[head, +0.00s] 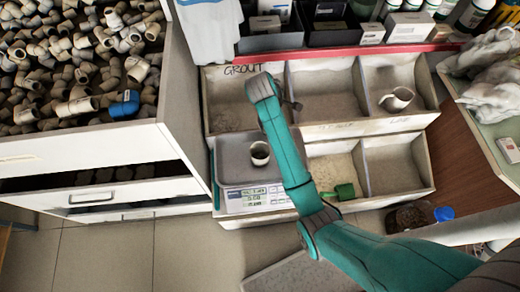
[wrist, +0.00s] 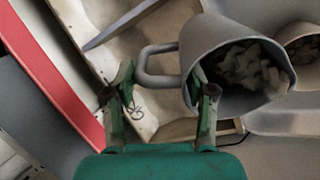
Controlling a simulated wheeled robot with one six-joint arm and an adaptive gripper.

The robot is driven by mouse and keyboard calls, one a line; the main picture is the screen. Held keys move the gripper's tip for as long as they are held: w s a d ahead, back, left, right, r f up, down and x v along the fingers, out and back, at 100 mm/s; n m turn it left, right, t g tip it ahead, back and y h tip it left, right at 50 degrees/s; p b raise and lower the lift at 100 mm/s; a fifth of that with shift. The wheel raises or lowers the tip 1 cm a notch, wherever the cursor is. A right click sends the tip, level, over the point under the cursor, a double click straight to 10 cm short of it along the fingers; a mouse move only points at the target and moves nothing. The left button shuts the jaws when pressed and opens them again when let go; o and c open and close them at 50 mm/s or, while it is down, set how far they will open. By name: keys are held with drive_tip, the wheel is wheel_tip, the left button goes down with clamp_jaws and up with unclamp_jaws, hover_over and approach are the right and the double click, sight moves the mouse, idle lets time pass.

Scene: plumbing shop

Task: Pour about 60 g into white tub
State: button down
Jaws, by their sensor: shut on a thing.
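My gripper (wrist: 163,92) is shut on the handle of a grey jug (wrist: 190,50) in the wrist view. The jug's open mouth faces the lower right, and grey chunks show inside it. It looks tilted, but how far I cannot tell. The white tub (head: 260,153) stands upright on the scale (head: 233,160) in the head view, left of my arm. In the wrist view a tub (wrist: 307,50) with similar chunks shows at the right edge, beyond the jug. In the head view my arm hides the jug and most of the gripper.
Open bins (head: 325,95), one row marked GROUT, lie behind and right of the scale. A pale cup (head: 397,98) lies in the right rear bin. A green scoop (head: 342,191) is in a front bin. A drawer cabinet (head: 90,150) full of pipe fittings stands at left.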

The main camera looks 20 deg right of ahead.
drive_tip(key=shift+w+d+f+g+y, duration=0.45)
drive_tip(key=shift+w+d+y, duration=0.1)
drive_tip(key=shift+d, duration=0.1)
drive_tip(key=shift+w+d+f+g+y, duration=0.35)
drive_tip(key=shift+w+d+f+y, duration=0.1)
drive_tip(key=shift+w+d, duration=0.15)
drive_tip(key=shift+w+d+g+y, duration=0.55)
drive_tip(key=shift+d+g+y, duration=0.05)
drive_tip(key=shift+d, duration=0.05)
drive_tip(key=shift+w+d+f+g+y, duration=0.25)
drive_tip(key=shift+d+f+g+y, duration=0.05)
drive_tip(key=shift+f+y, duration=0.15)
drive_tip(key=shift+w+d+f+g+y, duration=0.25)
drive_tip(key=shift+f+g+y, duration=0.05)
drive_tip(key=shift+f+y, duration=0.1)
